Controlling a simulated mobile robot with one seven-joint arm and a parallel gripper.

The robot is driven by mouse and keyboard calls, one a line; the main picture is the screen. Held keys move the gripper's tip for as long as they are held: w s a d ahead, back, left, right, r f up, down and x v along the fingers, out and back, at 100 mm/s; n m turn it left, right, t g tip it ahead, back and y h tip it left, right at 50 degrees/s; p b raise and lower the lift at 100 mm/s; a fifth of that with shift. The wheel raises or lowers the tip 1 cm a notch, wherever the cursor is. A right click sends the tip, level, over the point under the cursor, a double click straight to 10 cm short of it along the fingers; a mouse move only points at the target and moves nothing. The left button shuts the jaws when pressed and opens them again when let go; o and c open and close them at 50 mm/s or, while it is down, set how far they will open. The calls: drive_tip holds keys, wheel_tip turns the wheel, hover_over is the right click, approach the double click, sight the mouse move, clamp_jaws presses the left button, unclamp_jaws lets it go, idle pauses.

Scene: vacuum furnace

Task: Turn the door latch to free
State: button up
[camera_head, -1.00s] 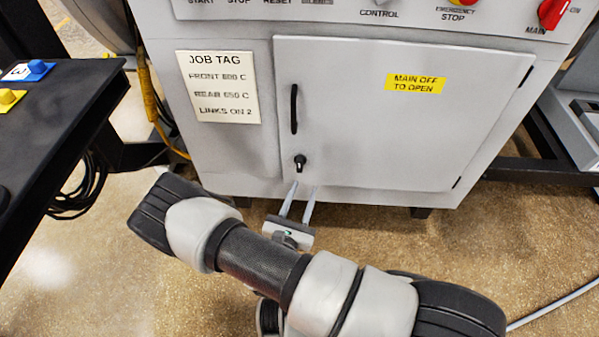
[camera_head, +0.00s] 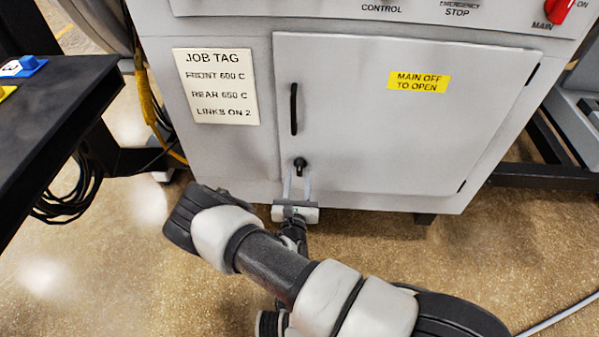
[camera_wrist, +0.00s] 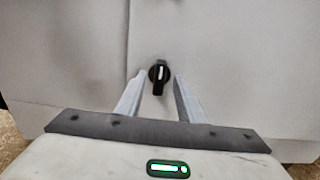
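The door latch (camera_head: 300,163) is a small black knob low on the left side of the grey cabinet door (camera_head: 390,135), below the black vertical door handle (camera_head: 293,109). In the wrist view the latch (camera_wrist: 159,76) has a white line on it and its grip points downward. My gripper (camera_head: 297,176) is open, with its fingertips just below the latch in the head view. In the wrist view my gripper (camera_wrist: 160,76) has one finger on each side of the latch, with small gaps. I cannot tell how far the fingertips are from the door face.
A yellow label (camera_head: 418,81) reads "MAIN OFF TO OPEN". A job tag (camera_head: 216,87) is on the panel left of the door. The red main switch (camera_head: 558,11) is at the top right. A black table (camera_head: 60,85) stands at the left.

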sight(300, 170)
drive_tip(key=shift+w+b, duration=0.3)
drive_tip(key=shift+w, duration=1.5)
clamp_jaws()
